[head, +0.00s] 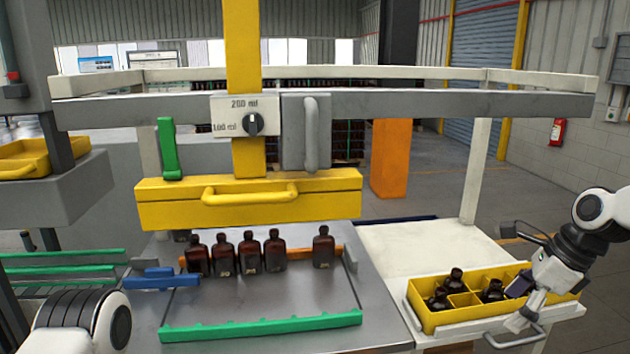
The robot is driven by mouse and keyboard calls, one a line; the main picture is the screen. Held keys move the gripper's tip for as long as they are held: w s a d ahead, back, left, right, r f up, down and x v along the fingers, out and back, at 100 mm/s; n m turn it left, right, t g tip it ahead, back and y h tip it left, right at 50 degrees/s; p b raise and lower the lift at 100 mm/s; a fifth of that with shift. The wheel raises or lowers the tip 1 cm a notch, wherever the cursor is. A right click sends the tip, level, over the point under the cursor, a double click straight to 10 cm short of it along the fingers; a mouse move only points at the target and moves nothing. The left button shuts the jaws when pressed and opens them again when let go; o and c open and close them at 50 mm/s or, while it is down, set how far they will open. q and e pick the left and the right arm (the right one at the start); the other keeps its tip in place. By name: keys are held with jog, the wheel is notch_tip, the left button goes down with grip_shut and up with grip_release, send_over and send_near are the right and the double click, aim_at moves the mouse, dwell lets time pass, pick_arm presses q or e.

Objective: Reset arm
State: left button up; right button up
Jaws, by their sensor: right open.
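My right gripper (522,298) is open at the right, low over the yellow divided crate (428,319). A few dark amber bottles (455,281) sit in the crate's compartments; one (492,291) is close beside the gripper, and I cannot tell whether they touch. Part of the crate is hidden behind the gripper and wrist. A row of amber bottles (249,254) stands upright on the metal table (270,300), with one bottle (323,247) apart to the right. Only a link of my left arm shows at the lower left; its gripper is out of frame.
A yellow press bar with a handle (250,200) hangs above the bottles. A dial panel (246,116) reads 200 ml and 100 ml. A green rail (262,327) runs along the table's front, and a blue block (160,279) is at its left. A white surface (430,243) lies clear behind the crate.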

jog(key=s+a+f+g+h+b, duration=0.1)
jog(key=s+a+f+g, duration=0.15)
jog(key=f, duration=0.55)
jog(key=s+a+f+n+g, duration=0.15)
jog(key=s+f, duration=0.25)
jog(key=f, duration=0.4)
jog(key=s+a+f+m+g+h+b, duration=0.15)
jog(key=s+f, duration=0.25)
jog(key=f, duration=0.4)
jog(key=s+a+f+n+g+b, duration=0.1)
jog(key=s+a+f+n, duration=0.3)
jog(key=s+f+n, duration=0.45)
jog(key=s+a+f+n+g+b, duration=0.1)
jog(key=s+a+f+n, duration=0.4)
jog(key=s+f, duration=0.65)
pick_arm(q)
notch_tip(320, 180, down, 4)
jog(key=shift+s+r+p, duration=0.1)
jog(key=shift+p, duration=0.2)
pick_arm(e)
jog(key=w+n+t, duration=0.1)
jog(key=n, duration=0.2)
jog(key=w+d+n+t+h, duration=0.1)
jog(key=w+n+t, duration=0.1)
jog(key=n, duration=0.2)
jog(key=w+d+r+n+t, duration=0.1)
jog(key=n+t, duration=0.1)
jog(key=n, duration=0.2)
jog(key=shift+w, duration=0.35)
